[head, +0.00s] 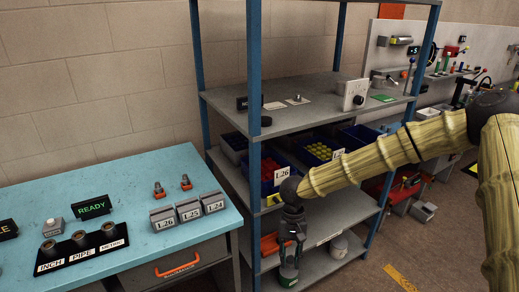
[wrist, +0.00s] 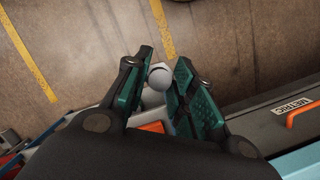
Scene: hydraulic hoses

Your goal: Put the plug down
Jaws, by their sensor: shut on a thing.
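My gripper (head: 289,274) points down in front of the shelf rack, right of the blue table's edge. In the wrist view its green-padded fingers (wrist: 163,72) are shut on a small grey round piece, which I take to be the plug (wrist: 159,79). The fingers hide part of it, and it cannot be made out in the head view. Two small metal fittings with orange-red parts (head: 159,190) (head: 186,182) stand on the blue table (head: 110,207), behind grey blocks labelled L26 (head: 163,219), L25 (head: 189,210) and L24 (head: 213,203).
A black holder (head: 82,249) marked INCH, PIPE and METRIC stands at the table's front, near a READY sign (head: 93,208). The blue-posted rack (head: 255,100) holds bins, including one labelled L26 (head: 281,175). A drawer with an orange handle (head: 178,266) is under the table.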

